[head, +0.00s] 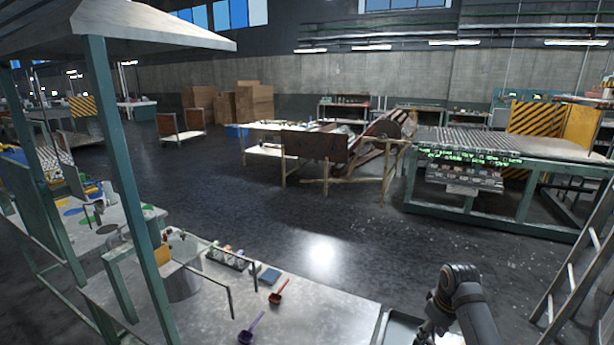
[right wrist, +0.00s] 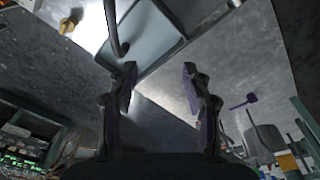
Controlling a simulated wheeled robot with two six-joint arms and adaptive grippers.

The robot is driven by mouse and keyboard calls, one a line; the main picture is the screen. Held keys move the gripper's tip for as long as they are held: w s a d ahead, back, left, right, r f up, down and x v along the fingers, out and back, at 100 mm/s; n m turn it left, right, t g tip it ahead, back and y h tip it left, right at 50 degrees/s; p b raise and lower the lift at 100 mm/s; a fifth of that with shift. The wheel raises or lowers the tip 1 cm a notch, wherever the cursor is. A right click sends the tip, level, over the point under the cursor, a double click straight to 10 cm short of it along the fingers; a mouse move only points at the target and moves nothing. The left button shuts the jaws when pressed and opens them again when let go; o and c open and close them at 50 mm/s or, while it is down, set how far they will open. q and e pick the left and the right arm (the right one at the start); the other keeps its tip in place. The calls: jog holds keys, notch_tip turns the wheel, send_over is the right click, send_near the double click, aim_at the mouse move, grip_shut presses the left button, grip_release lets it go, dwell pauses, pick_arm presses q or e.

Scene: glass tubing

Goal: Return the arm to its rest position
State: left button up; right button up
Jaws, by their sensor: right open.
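My right arm (head: 468,305) comes in at the bottom right of the head view, bent downward. Its gripper (head: 424,335) is partly cut off by the lower edge, over a grey tray (head: 395,325) at the table's right end. In the right wrist view the gripper (right wrist: 159,67) shows two dark fingers spread apart with nothing between them. The tray (right wrist: 150,32) lies beyond the fingertips there. A dark curved rod (right wrist: 113,28) shows in front of the tray; I cannot tell what it is. My left gripper is not in view.
The metal table (head: 325,305) holds a purple scoop (head: 250,329), a red scoop (head: 279,292) and a small rack of bottles (head: 228,257). A green post (head: 125,150) stands at left. A ladder (head: 575,275) leans at right. Open floor (head: 320,215) lies behind the table.

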jog(key=s+a+f+m+t, duration=0.1)
jog(key=s+a+f, duration=0.25)
jog(key=s, duration=0.35)
jog(key=s+a+f, duration=0.3)
jog(key=s+f, duration=0.1)
jog(key=s, duration=0.4)
jog(key=s+a+r+m+t, duration=0.1)
jog(key=s+a+r+m, duration=0.15)
jog(key=s, duration=0.85)
jog(key=s+d+f+g+h+b, duration=0.2)
jog(key=f+b, duration=0.8)
jog(key=f, duration=2.8)
pick_arm(q)
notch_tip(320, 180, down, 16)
jog(key=b, duration=0.5)
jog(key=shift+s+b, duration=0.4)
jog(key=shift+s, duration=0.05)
pick_arm(e)
jog(key=s+d+f+y, duration=0.1)
jog(key=s+d+f, duration=0.1)
jog(key=s+f, duration=1.7)
jog(key=shift+s+d+f+g, duration=0.15)
jog(key=shift+s+f+g, duration=0.15)
jog(key=shift+f, duration=0.15)
